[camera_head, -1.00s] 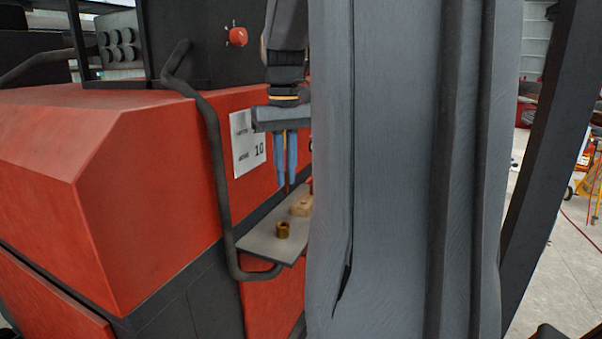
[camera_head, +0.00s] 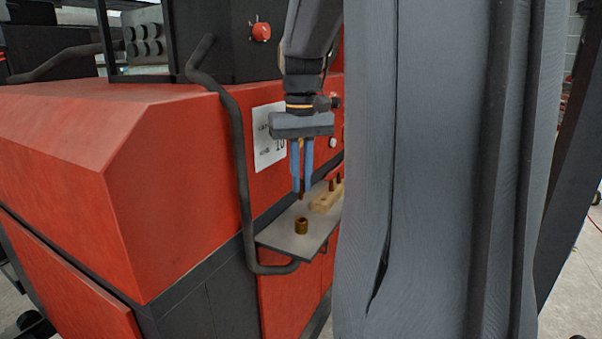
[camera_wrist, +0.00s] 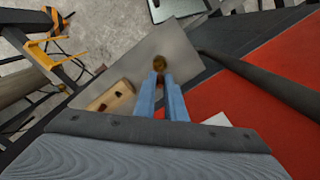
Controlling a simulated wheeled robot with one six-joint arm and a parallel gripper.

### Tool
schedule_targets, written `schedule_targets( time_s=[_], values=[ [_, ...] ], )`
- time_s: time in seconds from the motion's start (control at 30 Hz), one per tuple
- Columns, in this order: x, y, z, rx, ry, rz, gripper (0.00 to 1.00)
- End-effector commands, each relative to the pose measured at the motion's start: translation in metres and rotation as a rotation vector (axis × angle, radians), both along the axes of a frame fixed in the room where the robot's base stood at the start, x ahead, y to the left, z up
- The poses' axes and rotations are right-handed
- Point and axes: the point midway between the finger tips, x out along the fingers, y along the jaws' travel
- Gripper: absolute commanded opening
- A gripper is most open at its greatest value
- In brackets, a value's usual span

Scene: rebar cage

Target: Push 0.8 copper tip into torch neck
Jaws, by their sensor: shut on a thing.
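My gripper (camera_head: 301,190) points down with its two blue fingers shut on a thin copper tip (camera_head: 301,196), which shows just below the fingertips. The brass torch neck (camera_head: 302,226) stands upright on the grey shelf, below the tip in the head view. The tip and the neck are apart in that view. In the wrist view the neck (camera_wrist: 160,61) lies just beyond the fingertips (camera_wrist: 160,82), and the tip's lower end partly overlaps it there. I cannot tell how exactly they line up.
A wooden block (camera_head: 326,197) with copper tips stands on the grey shelf (camera_head: 283,241), right of the neck; it also shows in the wrist view (camera_wrist: 108,97). A black bent handrail (camera_head: 243,170) runs close to the shelf's left side. A red machine (camera_head: 100,170) fills the left.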

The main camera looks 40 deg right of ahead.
Motion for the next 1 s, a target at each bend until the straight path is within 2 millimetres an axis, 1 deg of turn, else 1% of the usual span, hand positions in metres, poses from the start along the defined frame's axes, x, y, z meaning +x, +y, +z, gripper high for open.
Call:
schedule_targets(
  time_s=[0.03,0.2,0.43,0.6,1.0],
  values=[
    [0.000,0.000,-0.007,0.000,0.000,-0.001,0.00],
    [0.000,0.000,-0.022,0.001,0.002,-0.001,0.00],
    [0.000,0.000,-0.038,0.000,0.001,-0.001,0.00],
    [0.000,0.000,-0.042,0.000,0.000,-0.001,0.00],
    [0.000,0.000,-0.042,0.000,0.000,-0.001,0.00]
  ],
)
